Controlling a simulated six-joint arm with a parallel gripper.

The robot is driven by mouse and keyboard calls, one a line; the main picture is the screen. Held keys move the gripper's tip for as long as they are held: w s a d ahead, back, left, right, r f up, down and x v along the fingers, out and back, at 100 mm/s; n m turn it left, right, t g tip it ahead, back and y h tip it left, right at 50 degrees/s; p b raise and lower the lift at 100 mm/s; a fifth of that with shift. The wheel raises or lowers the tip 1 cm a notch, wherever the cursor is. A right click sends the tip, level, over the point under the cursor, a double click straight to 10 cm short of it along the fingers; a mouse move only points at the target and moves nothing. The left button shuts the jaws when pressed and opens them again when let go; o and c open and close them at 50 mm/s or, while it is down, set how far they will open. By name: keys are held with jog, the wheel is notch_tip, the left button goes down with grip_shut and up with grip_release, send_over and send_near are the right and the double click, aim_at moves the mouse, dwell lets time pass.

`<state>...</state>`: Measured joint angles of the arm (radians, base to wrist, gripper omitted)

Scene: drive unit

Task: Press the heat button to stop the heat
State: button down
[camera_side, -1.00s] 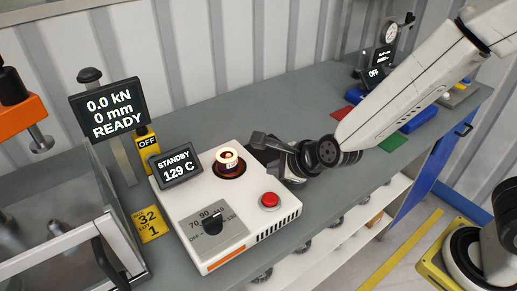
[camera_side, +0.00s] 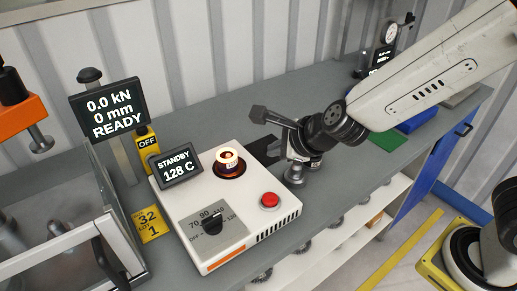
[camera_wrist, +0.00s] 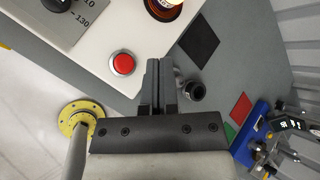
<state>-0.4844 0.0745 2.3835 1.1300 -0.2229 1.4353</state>
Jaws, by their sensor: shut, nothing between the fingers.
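The white heater box (camera_side: 215,245) stands on the bench. A red round button (camera_side: 270,201) sits on its right front part; it also shows in the wrist view (camera_wrist: 122,64). The box's display (camera_side: 176,165) reads STANDBY 128 C. A part with a glowing orange ring (camera_side: 229,160) sits in the top. A dial (camera_side: 212,224) is at the front. My gripper (camera_wrist: 158,63) is shut and empty, with its fingers right of the red button in the wrist view. In the side view it is behind and right of the box, apart from the button; its fingertips are hard to make out.
A press stand with a display (camera_side: 110,112) reading 0.0 kN, 0 mm, READY is at the left. A dark square pad (camera_wrist: 199,41) and a metal cylinder (camera_wrist: 194,91) lie beside the box. A green mat (camera_side: 386,142) and blue item (camera_side: 418,122) are farther right.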

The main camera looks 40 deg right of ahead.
jog(key=shift+r, duration=2.4)
jog(key=s+d+f+n+g, duration=0.2)
jog(key=s+d+f+n, duration=0.1)
jog(key=n, duration=0.5)
jog(key=s+d+f+n+g+h, duration=0.1)
jog(key=s+d+f+n+g, duration=0.1)
jog(key=d+f+n, duration=0.3)
jog(key=s+d+f+n+g, duration=0.2)
jog(key=s+d+n, duration=0.3)
jog(key=d+n, duration=0.3)
jog(key=f+n, duration=0.1)
jog(key=n, duration=0.2)
jog(key=shift+f+n+h, duration=0.3)
jog(key=shift+f+h, duration=0.1)
